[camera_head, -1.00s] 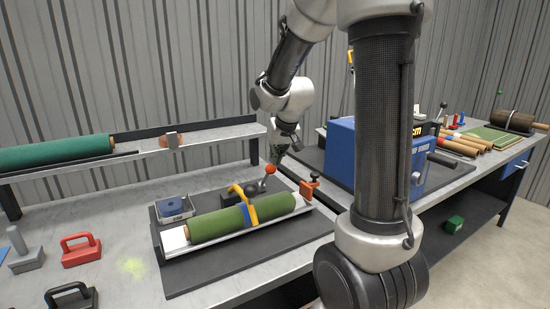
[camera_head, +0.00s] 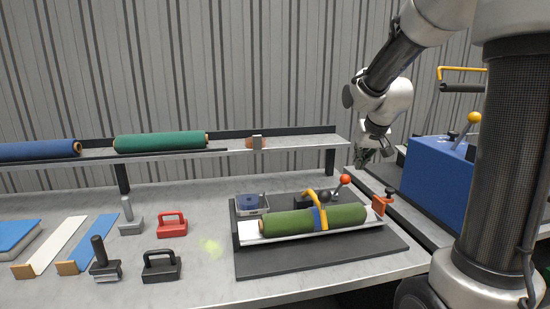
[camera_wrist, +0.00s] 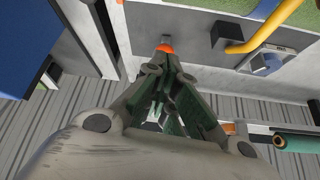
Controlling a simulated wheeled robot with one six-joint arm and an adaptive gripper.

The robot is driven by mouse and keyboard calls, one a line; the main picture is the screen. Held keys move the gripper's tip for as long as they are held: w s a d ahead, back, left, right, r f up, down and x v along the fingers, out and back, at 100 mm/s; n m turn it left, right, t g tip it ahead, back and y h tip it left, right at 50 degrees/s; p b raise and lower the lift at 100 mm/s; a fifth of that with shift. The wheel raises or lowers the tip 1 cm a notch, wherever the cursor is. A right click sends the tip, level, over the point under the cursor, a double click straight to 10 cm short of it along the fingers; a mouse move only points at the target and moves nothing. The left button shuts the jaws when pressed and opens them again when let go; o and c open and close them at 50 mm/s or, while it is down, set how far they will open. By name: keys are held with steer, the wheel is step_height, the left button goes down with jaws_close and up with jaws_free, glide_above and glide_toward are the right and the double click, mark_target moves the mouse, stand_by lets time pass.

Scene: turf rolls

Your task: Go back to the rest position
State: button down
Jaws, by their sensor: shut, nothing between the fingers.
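My gripper (camera_head: 364,155) hangs below my wrist to the right of the bench fixture, clear of the bench top. It is shut and empty. In the wrist view the closed fingers (camera_wrist: 163,75) meet near the middle, with the orange-red ball of a lever (camera_wrist: 165,48) seen beyond the tips. A green turf roll (camera_head: 285,222) lies in a white tray (camera_head: 250,238) on a black mat (camera_head: 322,262). A yellow handle with a blue band (camera_head: 318,205) arches over the roll. The red-ball lever (camera_head: 345,180) stands behind the roll.
A blue machine (camera_head: 435,185) stands right of my gripper. A shelf (camera_head: 290,145) behind carries a green roll (camera_head: 160,142) and a blue roll (camera_head: 40,150). A red-handled block (camera_head: 172,225) and a black-handled block (camera_head: 161,266) sit at left.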

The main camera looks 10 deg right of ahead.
steer(key=s+a+r+n+g, duration=0.1)
steer(key=s+a, duration=0.1)
steer(key=s, duration=1.2)
steer(key=s+a+r+n+g, duration=0.1)
steer(key=s+a+r, duration=0.1)
steer(key=s, duration=1.2)
steer(key=shift+a+y, duration=0.4)
steer(key=shift+a, duration=0.05)
